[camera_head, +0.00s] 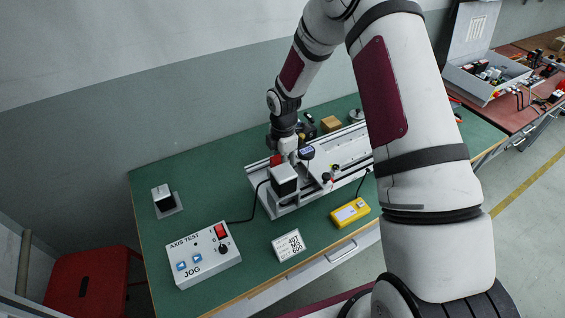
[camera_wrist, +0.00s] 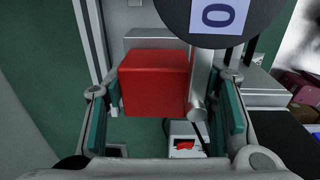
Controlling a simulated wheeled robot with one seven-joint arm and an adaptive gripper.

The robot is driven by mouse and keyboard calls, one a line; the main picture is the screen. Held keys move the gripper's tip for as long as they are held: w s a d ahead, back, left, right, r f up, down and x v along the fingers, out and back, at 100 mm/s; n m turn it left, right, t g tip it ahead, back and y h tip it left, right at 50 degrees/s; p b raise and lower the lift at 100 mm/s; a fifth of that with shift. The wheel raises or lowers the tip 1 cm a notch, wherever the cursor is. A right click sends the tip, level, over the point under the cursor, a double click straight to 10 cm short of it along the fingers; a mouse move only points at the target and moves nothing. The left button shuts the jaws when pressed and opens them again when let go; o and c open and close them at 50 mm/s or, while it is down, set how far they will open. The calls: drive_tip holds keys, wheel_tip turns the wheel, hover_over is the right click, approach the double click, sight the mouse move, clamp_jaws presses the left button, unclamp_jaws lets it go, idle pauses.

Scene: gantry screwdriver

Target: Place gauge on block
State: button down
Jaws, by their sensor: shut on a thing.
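The gauge has a round dark head with a small display (camera_head: 307,153); in the wrist view this head (camera_wrist: 218,15) fills the top and shows a "0". A metal post (camera_wrist: 199,95) and a red box-shaped body (camera_wrist: 155,82), which look like its stand and base, are between the teal finger pads. My gripper (camera_wrist: 167,105) is shut on this gauge assembly. In the head view the red body (camera_head: 276,160) is over the left part of the rail machine. Its contact with anything below is hidden. Which thing is the block is unclear; a tan block (camera_head: 330,124) lies behind the rail.
The grey rail machine (camera_head: 345,152) has a black-and-white motor box (camera_head: 284,181) at its near left end. The left table area is mostly free.

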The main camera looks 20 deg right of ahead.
drive_tip(key=c, duration=0.7)
unclamp_jaws()
drive_tip(key=shift+f, duration=0.1)
drive_tip(key=s+r+m+p, duration=0.2)
drive_tip(key=s+r+m, duration=0.15)
drive_tip(key=r, duration=1.85)
drive_tip(key=s+r+m+t+h, duration=0.1)
drive_tip(key=s+r+m+t, duration=0.1)
drive_tip(key=s+r+m, duration=0.65)
drive_tip(key=s+r+m+t, duration=0.1)
drive_tip(key=s+r+m, duration=0.1)
drive_tip(key=s, duration=0.4)
drive_tip(key=s+r+m+t, duration=0.1)
drive_tip(key=s+r+m, duration=0.2)
drive_tip(key=s, duration=0.4)
drive_tip(key=s+r+m+t+y, duration=0.1)
drive_tip(key=s+r+m, duration=0.2)
drive_tip(key=s+r, duration=0.2)
drive_tip(key=shift+s, duration=1.2)
